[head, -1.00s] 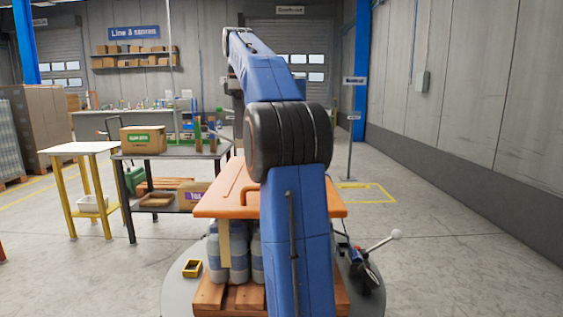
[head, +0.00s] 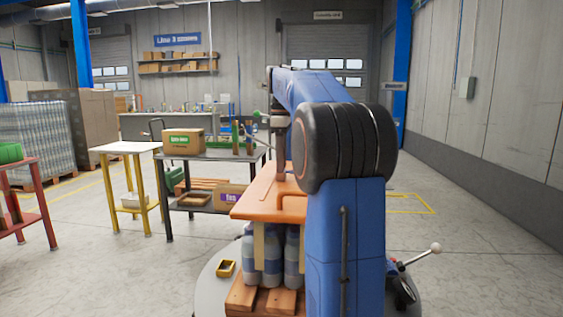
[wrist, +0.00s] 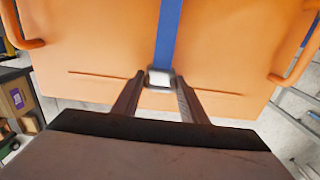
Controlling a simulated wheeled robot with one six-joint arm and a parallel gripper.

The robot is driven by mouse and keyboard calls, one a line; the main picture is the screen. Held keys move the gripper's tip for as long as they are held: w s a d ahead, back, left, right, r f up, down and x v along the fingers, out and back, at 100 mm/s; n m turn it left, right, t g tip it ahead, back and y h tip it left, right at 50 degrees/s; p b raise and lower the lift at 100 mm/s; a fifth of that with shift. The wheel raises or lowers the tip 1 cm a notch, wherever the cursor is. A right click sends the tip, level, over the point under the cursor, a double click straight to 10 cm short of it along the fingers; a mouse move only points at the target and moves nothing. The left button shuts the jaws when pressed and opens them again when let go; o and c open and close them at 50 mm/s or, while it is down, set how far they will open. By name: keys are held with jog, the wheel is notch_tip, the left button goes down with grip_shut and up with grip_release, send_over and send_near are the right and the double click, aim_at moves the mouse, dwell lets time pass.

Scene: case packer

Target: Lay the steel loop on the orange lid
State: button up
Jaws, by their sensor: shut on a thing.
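The orange lid (head: 262,207) is a flat panel on top of a stack of bottles; my blue arm hides its right part. In the wrist view the lid (wrist: 100,50) fills most of the picture, with a raised handle at each side. My gripper (wrist: 160,80) is shut on the small, pale steel loop (wrist: 159,77), in front of the lid's near part. A blue strap (wrist: 168,30) runs from the loop up the picture across the lid. Whether the loop touches the lid, I cannot tell. In the head view the loop is too small to make out.
Bottles (head: 271,260) stand on a wooden pallet (head: 242,294) under the lid. A lever with a white knob (head: 436,247) sticks out at right. A dark table (head: 215,154) with a carton (head: 184,142) and a white-topped table (head: 125,148) stand at left. Floor is clear at right.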

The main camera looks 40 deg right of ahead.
jog(key=o, duration=1.1)
jog(key=shift+f, duration=0.1)
jog(key=shift+o, duration=0.2)
notch_tip(320, 180, up, 12)
dwell(0.4)
